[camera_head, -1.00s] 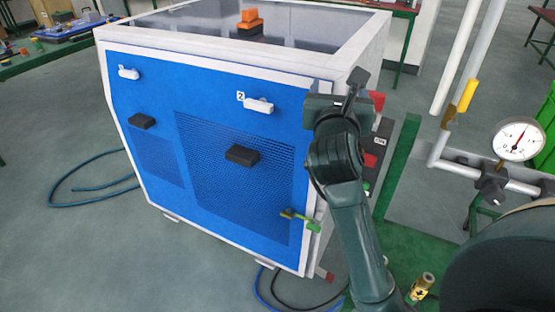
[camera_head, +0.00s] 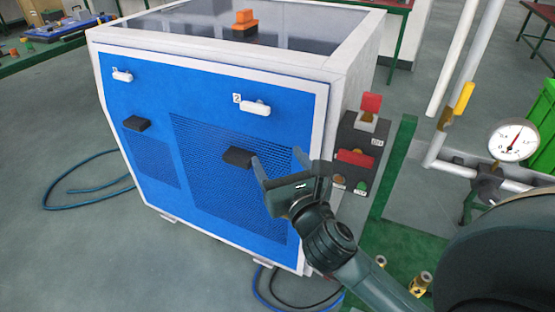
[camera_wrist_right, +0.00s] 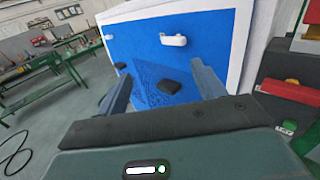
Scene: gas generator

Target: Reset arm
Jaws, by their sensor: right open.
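My right gripper (camera_head: 291,168) is in front of the lower right of the blue front panel (camera_head: 215,85) of the gas generator. Its two fingers are spread with nothing between them, and they also show in the right wrist view (camera_wrist_right: 160,88). In that view a black handle (camera_wrist_right: 172,88) and a white handle marked 2 (camera_wrist_right: 173,40) lie beyond the fingers, apart from them. In the head view the black handle (camera_head: 238,156) is just left of the left fingertip; I cannot tell the gap in depth. My left gripper is not in view.
A control box with red parts (camera_head: 356,158) is on the generator's right side. A pressure gauge (camera_head: 514,139) and pipes with a yellow lever (camera_head: 463,98) stand at the right. Blue hoses (camera_head: 85,187) lie on the floor. Open floor is at the front left.

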